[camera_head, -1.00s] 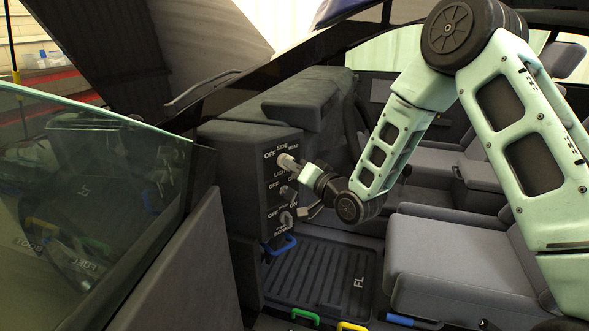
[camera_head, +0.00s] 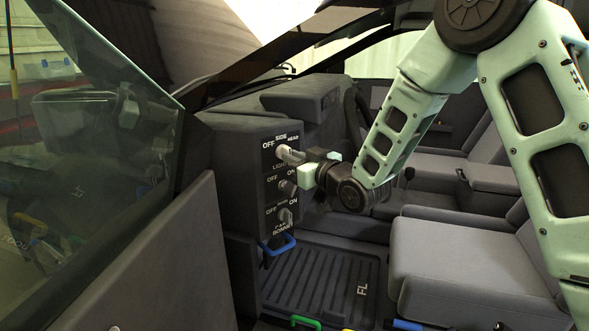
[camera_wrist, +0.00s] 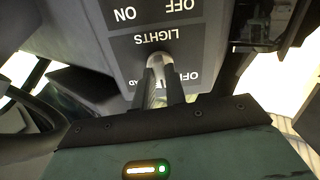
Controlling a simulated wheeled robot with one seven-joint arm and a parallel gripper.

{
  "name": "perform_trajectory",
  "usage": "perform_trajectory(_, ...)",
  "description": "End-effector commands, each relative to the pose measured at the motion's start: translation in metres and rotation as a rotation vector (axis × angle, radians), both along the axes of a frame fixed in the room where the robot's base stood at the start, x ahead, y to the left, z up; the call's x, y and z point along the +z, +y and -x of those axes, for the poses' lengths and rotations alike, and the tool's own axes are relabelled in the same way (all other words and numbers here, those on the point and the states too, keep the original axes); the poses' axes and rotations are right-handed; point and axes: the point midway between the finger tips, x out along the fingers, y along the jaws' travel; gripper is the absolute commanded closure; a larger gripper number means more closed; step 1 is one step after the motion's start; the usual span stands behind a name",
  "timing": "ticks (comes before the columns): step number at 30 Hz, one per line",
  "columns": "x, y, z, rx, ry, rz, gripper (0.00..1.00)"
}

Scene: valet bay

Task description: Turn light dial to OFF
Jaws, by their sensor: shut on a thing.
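The light dial (camera_wrist: 156,63) is the grey knob at the top of the dark switch panel (camera_head: 269,190). Its labels read OFF, SIDE and HEAD above and LIGHTS below. In the wrist view the panel appears upside down, and the dial sits between my two fingers. My gripper (camera_head: 287,153) is shut on the dial, reaching in from the right; it also shows in the wrist view (camera_wrist: 158,90). The fingers cover much of the dial and part of its lettering, so I cannot tell which label it points to.
Two more knobs sit below on the panel: a middle one (camera_head: 287,187) and a lower one (camera_head: 285,215). A blue handle (camera_head: 277,244) is under the panel. The open door (camera_head: 165,260) stands at left. A floor mat (camera_head: 325,285) and front seat (camera_head: 465,255) lie right of the panel.

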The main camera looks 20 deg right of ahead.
Motion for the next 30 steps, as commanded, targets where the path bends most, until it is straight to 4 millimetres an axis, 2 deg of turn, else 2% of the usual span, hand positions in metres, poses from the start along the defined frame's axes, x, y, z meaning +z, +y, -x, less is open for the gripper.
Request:
perform_trajectory(3,-0.0049,0.0001,0.0004,0.001,-0.041,0.103,1.0)
perform_trajectory(18,-0.0034,-0.0009,0.0002,0.0,-0.198,0.497,1.0)
perform_trajectory(30,-0.0014,-0.0013,-0.0001,0.001,-0.255,0.644,1.0)
